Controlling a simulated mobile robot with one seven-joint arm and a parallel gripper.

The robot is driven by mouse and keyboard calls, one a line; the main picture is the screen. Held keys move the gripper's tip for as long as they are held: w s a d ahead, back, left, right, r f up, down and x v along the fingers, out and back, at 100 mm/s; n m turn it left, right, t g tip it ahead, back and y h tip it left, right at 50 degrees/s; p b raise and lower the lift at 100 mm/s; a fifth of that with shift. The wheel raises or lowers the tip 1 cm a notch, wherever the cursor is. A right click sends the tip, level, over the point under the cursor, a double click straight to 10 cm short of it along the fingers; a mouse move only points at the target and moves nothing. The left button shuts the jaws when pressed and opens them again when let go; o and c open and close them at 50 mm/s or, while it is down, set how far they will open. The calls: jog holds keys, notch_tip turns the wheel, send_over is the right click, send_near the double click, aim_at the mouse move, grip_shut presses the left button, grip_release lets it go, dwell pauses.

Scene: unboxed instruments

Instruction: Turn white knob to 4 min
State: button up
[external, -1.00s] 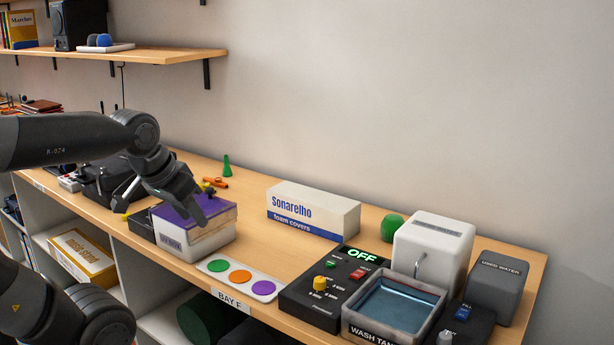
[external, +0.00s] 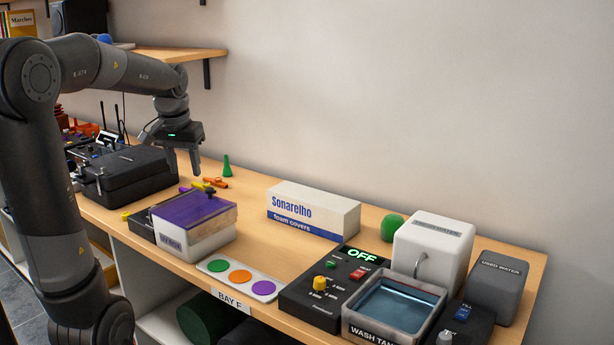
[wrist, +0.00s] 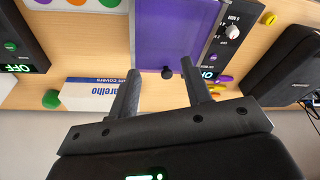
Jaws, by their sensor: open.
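The white knob (wrist: 232,31) is on a black control panel (wrist: 222,52) with minute marks and a lit "OFF" display, in the wrist view. The panel sits against the purple-lidded UV box (wrist: 175,30). In the external view, part of the dark panel (external: 142,224) shows left of the UV box (external: 195,228), and the white knob cannot be seen. My gripper (external: 183,173) points down, open and empty, above the bench behind the box. In the wrist view my gripper (wrist: 160,66) has its fingers apart, left of and below the knob, touching nothing visible.
A black case (external: 128,172) stands left of my gripper. Small coloured pieces (external: 212,183) and a green cone (external: 227,166) lie nearby. Right are the foam covers box (external: 312,211), another OFF panel with a yellow knob (external: 320,284) and the wash tank (external: 392,308). A shelf (external: 180,59) is above.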

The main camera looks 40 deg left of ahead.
jog(key=w+a+f+n+g+h, duration=0.1)
jog(key=a+f+n, duration=0.15)
jog(key=a, duration=0.65)
jog(key=w+a+f+n+g, duration=0.15)
jog(key=a+f, duration=0.25)
jog(key=a, duration=0.6)
jog(key=shift+m, duration=0.3)
notch_tip(320, 180, down, 10)
jog(key=shift+f, duration=0.1)
jog(key=shift+c, duration=0.4)
grip_shut()
